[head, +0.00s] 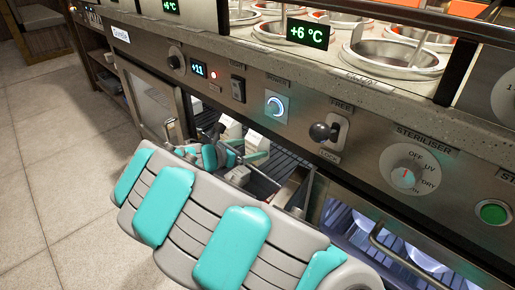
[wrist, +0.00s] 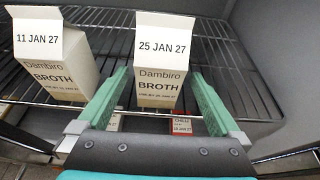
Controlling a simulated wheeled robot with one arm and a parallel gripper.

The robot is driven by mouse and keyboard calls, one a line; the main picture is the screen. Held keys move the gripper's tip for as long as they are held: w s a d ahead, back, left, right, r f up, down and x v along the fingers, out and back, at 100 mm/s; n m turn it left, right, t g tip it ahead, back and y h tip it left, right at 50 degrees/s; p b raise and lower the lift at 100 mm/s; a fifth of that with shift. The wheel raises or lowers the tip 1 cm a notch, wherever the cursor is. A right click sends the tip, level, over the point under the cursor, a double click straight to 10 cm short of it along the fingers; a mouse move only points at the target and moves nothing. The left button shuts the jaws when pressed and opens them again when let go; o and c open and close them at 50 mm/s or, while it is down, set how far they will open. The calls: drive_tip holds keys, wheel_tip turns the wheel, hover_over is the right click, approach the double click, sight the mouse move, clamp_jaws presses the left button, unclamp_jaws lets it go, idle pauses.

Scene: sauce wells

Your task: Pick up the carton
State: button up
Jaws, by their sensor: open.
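Two white broth cartons stand on a wire shelf (wrist: 262,90) in the wrist view. The left carton (wrist: 58,75) reads 11 JAN 27 and is tilted in the picture. The other carton (wrist: 163,88) reads 25 JAN 27 and is upright, near the middle. My gripper (wrist: 160,74) is open, with one green finger on each side of the 25 JAN carton's lower part; I cannot tell whether they touch it. In the head view my gripper (head: 244,158) reaches into the open compartment, where white cartons (head: 231,130) show partly; my arm hides the rest.
A red-edged chilli label (wrist: 182,124) and a second label (wrist: 115,122) show low between my fingers. Grey compartment walls (wrist: 275,30) close in at right. In the head view, a lever (head: 325,131), knobs and a steriliser compartment (head: 400,250) lie to the right.

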drive_tip(key=x, duration=0.3)
drive_tip(key=shift+w+d+f+b, duration=0.2)
drive_tip(key=shift+w+b, duration=0.05)
drive_tip(key=shift+b, duration=0.1)
drive_tip(key=shift+c, duration=0.2)
clamp_jaws()
idle(0.4)
